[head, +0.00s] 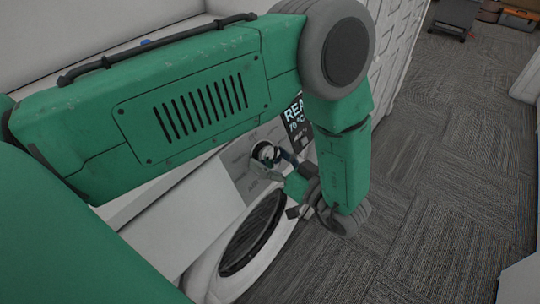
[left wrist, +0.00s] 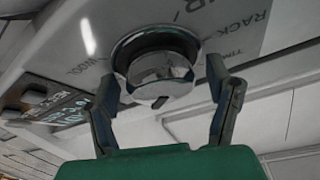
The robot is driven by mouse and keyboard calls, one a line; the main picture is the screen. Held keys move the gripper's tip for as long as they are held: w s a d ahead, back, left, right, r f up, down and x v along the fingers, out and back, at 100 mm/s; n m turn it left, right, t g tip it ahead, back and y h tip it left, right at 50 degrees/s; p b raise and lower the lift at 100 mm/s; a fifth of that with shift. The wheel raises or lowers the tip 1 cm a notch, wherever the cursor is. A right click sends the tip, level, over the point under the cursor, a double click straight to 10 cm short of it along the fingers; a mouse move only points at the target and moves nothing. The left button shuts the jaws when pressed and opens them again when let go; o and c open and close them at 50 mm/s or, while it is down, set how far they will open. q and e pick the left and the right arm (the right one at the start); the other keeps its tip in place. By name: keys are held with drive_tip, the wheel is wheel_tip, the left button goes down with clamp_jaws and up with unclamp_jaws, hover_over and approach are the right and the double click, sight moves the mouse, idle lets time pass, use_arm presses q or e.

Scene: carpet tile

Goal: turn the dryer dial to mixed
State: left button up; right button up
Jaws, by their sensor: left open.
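The dryer dial (left wrist: 157,70) is a round, shiny chrome knob on a grey panel in the left wrist view. It also shows small in the head view (head: 265,152). My left gripper (left wrist: 168,92) is open, with one finger on each side of the dial; I cannot tell whether the fingers touch it. Printed words on the panel around the dial include "RACK", "TIME" and "WOOL". The word "mixed" is not readable. The dryer (head: 205,205) is white with a round dark door (head: 252,232) below the panel. My right gripper is not in view.
A dark display (head: 297,115) reading "REA" and "70 °C" is beside the dial, partly hidden by my left arm. Grey carpet (head: 430,150) lies open to the right.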

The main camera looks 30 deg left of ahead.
use_arm(q)
drive_tip(key=shift+a, duration=0.2)
drive_tip(key=c, duration=0.8)
drive_tip(key=shift+w+d, duration=0.1)
drive_tip(key=shift+d, duration=0.3)
drive_tip(key=shift+c, duration=1)
drive_tip(key=shift+d+r, duration=0.1)
drive_tip(key=shift+d, duration=0.05)
drive_tip(key=shift+c, duration=0.8)
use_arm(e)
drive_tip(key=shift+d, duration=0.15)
